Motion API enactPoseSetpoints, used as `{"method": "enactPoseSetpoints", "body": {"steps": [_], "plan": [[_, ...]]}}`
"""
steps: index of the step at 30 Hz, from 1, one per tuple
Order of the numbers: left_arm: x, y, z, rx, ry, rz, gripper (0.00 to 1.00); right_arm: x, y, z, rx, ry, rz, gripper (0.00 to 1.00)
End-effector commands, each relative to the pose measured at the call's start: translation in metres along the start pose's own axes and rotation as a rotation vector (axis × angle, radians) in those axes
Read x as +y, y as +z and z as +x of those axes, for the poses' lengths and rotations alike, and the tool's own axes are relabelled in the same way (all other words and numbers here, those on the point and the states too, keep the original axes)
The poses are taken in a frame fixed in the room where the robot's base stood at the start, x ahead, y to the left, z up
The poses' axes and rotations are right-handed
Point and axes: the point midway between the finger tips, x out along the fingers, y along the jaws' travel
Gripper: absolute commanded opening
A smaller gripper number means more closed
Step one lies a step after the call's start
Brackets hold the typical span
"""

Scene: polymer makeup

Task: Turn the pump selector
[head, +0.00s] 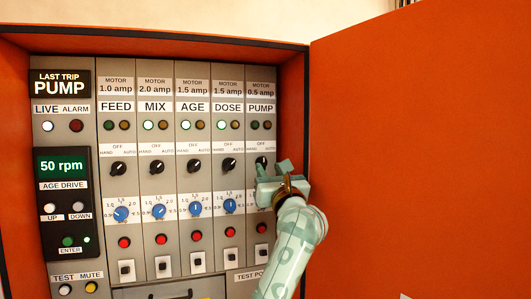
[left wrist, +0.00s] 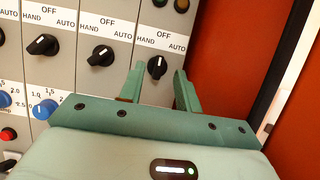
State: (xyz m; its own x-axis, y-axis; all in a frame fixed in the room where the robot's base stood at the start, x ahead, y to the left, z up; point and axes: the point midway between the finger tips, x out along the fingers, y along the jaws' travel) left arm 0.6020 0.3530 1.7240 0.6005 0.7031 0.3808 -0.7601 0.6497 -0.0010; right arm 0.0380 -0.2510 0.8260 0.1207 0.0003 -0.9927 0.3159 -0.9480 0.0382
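The pump selector (head: 262,160) is a small black knob under the OFF / HAND / AUTO label in the PUMP column, farthest right on the panel. In the head view my left gripper (head: 272,171) partly covers it. In the left wrist view the pump selector (left wrist: 157,68) shows whole, its white mark pointing up toward OFF. My left gripper (left wrist: 159,76) is open, with one green finger on each side of the knob. I see gaps beside the knob; how far the tips reach along it I cannot tell. My right gripper is not in view.
The dose selector (head: 229,165) sits just left, with blue dials and red buttons below. The open orange cabinet door (head: 420,150) stands close on the right. The 50 rpm display (head: 62,165) is at the panel's left. A black handle (head: 170,294) shows at the bottom.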

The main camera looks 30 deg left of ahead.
Motion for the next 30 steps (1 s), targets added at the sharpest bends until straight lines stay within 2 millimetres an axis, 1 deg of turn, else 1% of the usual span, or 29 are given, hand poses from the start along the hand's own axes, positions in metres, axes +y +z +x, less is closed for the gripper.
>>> {"method": "enactPoseSetpoints", "body": {"steps": [1,3,6,10,18,20,21,22,30], "plan": [[0.001,0.004,0.012,-0.001,0.002,0.004,0.34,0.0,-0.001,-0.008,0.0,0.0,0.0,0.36],[0.001,0.003,0.023,-0.001,0.002,0.004,0.34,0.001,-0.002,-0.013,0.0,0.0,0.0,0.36],[0.0,0.002,0.035,-0.001,0.001,0.002,0.34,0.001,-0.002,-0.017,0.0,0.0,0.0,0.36],[0.0,0.0,0.041,-0.001,0.0,0.001,0.34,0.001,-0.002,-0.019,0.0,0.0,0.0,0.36],[0.0,-0.001,0.042,-0.001,0.0,0.001,0.34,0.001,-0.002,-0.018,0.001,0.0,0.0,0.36],[0.0,-0.001,0.042,-0.001,0.0,0.001,0.17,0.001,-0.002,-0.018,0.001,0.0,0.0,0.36],[0.0,-0.001,0.042,-0.001,0.0,0.001,0.06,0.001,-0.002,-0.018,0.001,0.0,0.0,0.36],[0.0,-0.001,0.042,-0.001,0.0,0.001,0.0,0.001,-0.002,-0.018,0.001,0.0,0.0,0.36],[0.0,0.0,0.042,-0.001,-0.004,0.01,0.0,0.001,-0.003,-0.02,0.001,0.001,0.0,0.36]]}}
